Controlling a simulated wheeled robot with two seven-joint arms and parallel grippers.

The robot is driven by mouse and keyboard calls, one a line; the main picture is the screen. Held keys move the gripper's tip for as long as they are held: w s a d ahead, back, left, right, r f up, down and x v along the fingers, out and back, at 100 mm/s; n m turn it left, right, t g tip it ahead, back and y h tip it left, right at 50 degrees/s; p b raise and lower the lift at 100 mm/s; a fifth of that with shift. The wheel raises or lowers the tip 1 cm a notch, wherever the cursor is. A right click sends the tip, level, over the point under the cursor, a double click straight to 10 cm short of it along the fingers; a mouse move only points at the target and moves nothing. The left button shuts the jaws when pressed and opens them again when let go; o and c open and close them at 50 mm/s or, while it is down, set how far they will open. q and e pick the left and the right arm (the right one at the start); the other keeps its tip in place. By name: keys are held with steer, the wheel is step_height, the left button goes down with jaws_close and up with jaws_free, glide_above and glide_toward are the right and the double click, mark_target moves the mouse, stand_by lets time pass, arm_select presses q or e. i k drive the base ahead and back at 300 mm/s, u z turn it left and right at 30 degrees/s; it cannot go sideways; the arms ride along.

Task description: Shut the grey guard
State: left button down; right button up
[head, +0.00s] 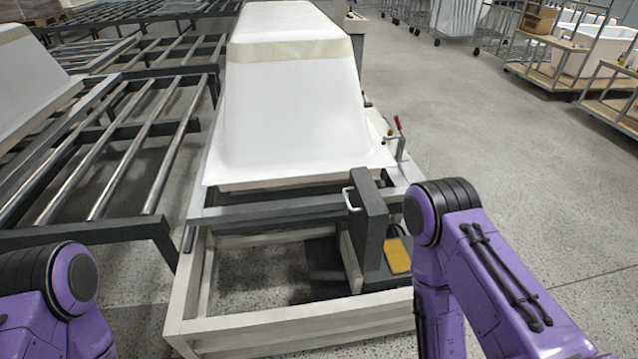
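The grey guard (371,217) appears to be the dark grey upright panel at the front right of the white frame. A pale bar handle (349,199) sticks out from its left side. It stands on edge beside a yellow pad (397,256), which shows uncovered to its right. I cannot tell where its hinge is. My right arm's purple links are just right of the guard, and they hide part of what lies behind them. My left arm shows only at the bottom left corner. Neither gripper is in the picture.
A white upturned bathtub shell (291,110) rests on the pale frame (300,333) behind the guard. A red-handled clamp (399,137) stands at the frame's right side. Roller conveyors (120,150) fill the left. Open concrete floor lies to the right, with carts (575,60) beyond.

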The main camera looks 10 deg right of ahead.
mark_target(368, 213)
steer(key=z, duration=0.45)
steer(key=i, duration=0.95)
steer(key=z, duration=0.85)
